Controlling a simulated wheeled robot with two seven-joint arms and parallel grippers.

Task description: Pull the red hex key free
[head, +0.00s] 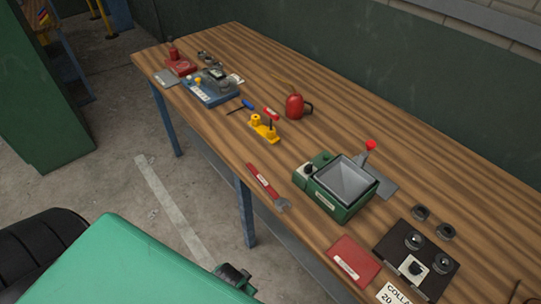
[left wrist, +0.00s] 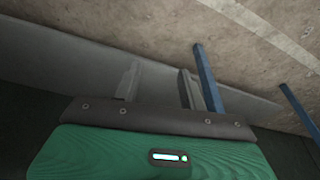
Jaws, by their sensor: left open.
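A small red handle with a pale band (head: 271,113) stands just above the yellow block (head: 262,132) at mid-table in the head view. A short dark shaft seems to run down from it into the block. I take this to be the red hex key; it is too small to be certain. My left gripper (left wrist: 158,88) is open and empty in the left wrist view, its two grey fingers apart. It faces the floor and table legs, away from the red handle. My right gripper is in neither view.
A blue-handled screwdriver (head: 246,104) and a red mug (head: 294,106) flank the yellow block. A red wrench (head: 266,187) and a green machine with a grey hopper (head: 343,186) are nearer. A blue fixture (head: 212,88) stands farther back. Blue table legs (left wrist: 207,78) show in the wrist view.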

